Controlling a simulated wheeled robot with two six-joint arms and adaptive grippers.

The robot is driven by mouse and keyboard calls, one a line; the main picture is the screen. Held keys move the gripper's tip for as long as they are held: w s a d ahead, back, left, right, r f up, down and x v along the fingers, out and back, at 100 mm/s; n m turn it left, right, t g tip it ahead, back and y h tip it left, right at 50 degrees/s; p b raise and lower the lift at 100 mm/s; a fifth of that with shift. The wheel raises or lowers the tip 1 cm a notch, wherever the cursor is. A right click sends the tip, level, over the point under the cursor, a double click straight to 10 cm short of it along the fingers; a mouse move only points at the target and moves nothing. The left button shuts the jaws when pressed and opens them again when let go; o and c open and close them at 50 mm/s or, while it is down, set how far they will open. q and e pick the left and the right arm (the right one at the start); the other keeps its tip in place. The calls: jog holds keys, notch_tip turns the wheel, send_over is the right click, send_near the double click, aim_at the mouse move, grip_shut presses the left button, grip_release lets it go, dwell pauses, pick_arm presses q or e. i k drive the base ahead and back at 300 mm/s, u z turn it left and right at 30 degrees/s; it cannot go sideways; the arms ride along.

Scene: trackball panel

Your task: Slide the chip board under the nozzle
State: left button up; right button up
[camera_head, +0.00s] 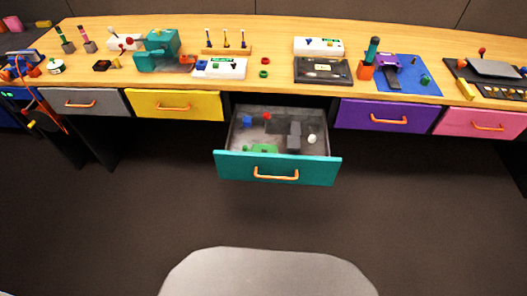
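I cannot tell for certain which thing is the chip board. A small green flat piece (264,148) lies near the front of the open teal drawer (230,168). Another small green piece (425,79) sits on the blue mat (412,68) on the table. No nozzle can be made out for certain. A purple device (389,61) stands on the blue mat, and a teal machine (160,50) with an orange part stands on the left half of the table. Neither of my grippers can be made out.
The wooden table (285,27) holds white panels, a black case (322,70), and a peg stand (227,50). The grey, yellow, purple and pink drawers are shut. The teal drawer sticks out below the table and holds a blue block (247,122) and a grey piece (294,137).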

aim_at(256, 148)
jog(key=u, duration=0.05)
jog(key=i, duration=1)
jog(key=u, duration=0.05)
